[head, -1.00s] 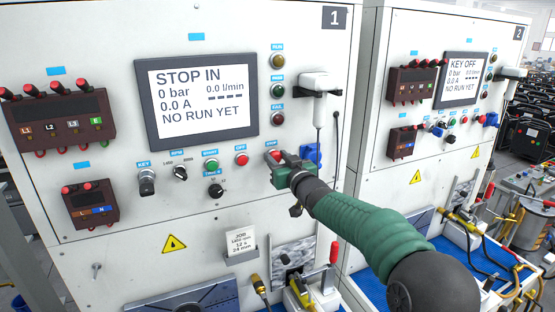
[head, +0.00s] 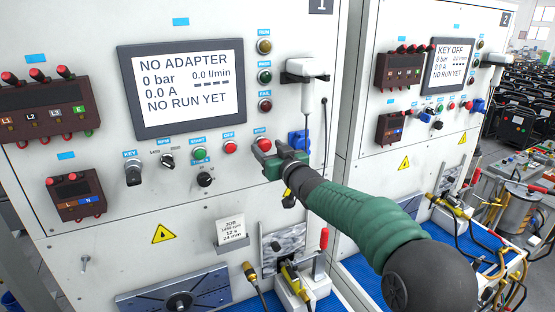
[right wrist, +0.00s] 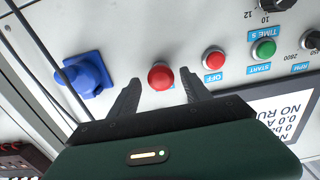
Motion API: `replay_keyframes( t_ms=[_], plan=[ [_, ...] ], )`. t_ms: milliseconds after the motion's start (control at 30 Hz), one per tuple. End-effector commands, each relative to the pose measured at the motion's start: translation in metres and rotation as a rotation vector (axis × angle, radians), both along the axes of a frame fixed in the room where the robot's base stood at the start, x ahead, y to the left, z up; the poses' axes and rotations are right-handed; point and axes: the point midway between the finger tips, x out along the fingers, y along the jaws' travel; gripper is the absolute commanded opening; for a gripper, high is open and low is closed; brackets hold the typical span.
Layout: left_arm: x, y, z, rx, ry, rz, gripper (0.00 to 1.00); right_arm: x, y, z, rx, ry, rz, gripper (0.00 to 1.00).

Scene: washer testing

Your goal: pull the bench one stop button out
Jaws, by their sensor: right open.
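The red stop button (head: 263,144) of bench one sits at the right end of the control row, partly hidden by my gripper in the head view. In the right wrist view the stop button (right wrist: 161,76) is a round red mushroom head between my fingers. My right gripper (head: 273,154) is open in front of the panel. Its fingers (right wrist: 159,88) stand apart on both sides of the button, with gaps to it. The bench one screen (head: 188,87) reads NO ADAPTER, 0 bar, 0.0 A, NO RUN YET. My left gripper is not in view.
The red OFF button (head: 231,146) and green START button (head: 199,154) are left of the stop button. A blue socket (head: 299,141) is close on its right. A white handpiece (head: 308,90) hangs above. Bench two (head: 430,90) stands to the right.

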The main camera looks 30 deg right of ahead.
Motion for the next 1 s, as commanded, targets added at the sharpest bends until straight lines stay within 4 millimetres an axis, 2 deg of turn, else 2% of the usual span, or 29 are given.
replay_keyframes(
  t_ms=[200,400,500,700,1000],
  plan=[
    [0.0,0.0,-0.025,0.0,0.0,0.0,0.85,-0.055,0.002,-0.005,-0.004,-0.002,-0.004,0.56],
    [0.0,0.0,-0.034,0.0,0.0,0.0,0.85,-0.113,0.006,-0.003,-0.003,0.0,-0.003,0.56],
    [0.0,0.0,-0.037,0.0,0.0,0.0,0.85,-0.135,0.007,-0.004,-0.001,0.002,-0.002,0.56],
    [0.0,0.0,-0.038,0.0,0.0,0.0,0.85,-0.157,0.008,-0.004,0.001,0.005,-0.001,0.56],
    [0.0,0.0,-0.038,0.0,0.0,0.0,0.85,-0.158,0.008,-0.003,0.002,0.005,0.0,0.56]
  ],
)
